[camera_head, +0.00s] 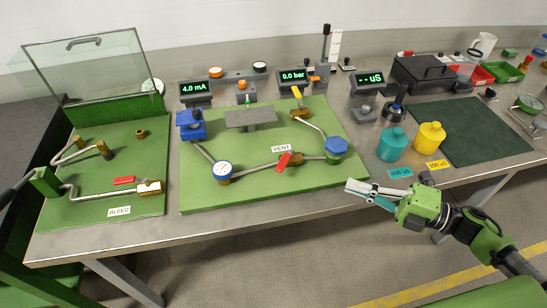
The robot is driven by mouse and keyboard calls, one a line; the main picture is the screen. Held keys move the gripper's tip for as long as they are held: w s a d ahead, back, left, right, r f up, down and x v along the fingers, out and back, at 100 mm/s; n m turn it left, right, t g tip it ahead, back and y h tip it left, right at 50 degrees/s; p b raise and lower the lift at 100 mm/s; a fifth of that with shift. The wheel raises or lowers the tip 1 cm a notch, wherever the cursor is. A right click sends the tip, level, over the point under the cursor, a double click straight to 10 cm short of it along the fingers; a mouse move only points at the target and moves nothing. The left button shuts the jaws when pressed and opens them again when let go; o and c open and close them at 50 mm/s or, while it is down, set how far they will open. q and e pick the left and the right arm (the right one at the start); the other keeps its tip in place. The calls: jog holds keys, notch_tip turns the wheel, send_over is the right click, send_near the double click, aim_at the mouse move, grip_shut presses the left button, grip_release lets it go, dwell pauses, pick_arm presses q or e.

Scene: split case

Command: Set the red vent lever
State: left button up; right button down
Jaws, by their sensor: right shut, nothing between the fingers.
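The red vent lever (284,161) is on a brass valve in the pipe run on the middle green board (225,196), just below the VENT label (282,148). It slants from upper right to lower left, at an angle to the pipe. My right gripper (350,187) is at the bench's front edge, right of the board and to the right of and below the lever. It is shut and empty, clear of the lever. My left gripper is not in view.
A gauge (222,171) and a blue cap (336,146) flank the valve. Another red lever (123,180) is on the BLEED board at left. Teal (392,145) and yellow (430,136) bottles stand to the right. A dark mat (470,130) is bare.

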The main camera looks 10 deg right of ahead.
aim_at(285, 160)
jog(key=shift+w+a, duration=0.3)
jog(key=shift+a, duration=0.1)
jog(key=shift+w+a, duration=0.25)
jog(key=shift+a, duration=0.05)
jog(key=p+x, duration=0.1)
jog(key=x, duration=0.4)
jog(key=shift+r+p, duration=0.2)
jog(key=shift+p, duration=0.1)
jog(key=p+x, duration=0.1)
jog(key=x, duration=0.5)
jog(key=shift+a+f+p, duration=0.1)
jog(key=shift+p, duration=0.3)
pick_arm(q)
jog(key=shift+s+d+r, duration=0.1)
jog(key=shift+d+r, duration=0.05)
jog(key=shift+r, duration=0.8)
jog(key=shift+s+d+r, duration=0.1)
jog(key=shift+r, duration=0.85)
pick_arm(e)
jog(key=shift+w+a+f, duration=0.2)
jog(key=shift+w+a, duration=0.3)
jog(key=shift+a, duration=0.1)
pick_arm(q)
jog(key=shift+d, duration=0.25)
pick_arm(e)
jog(key=shift+a, duration=0.1)
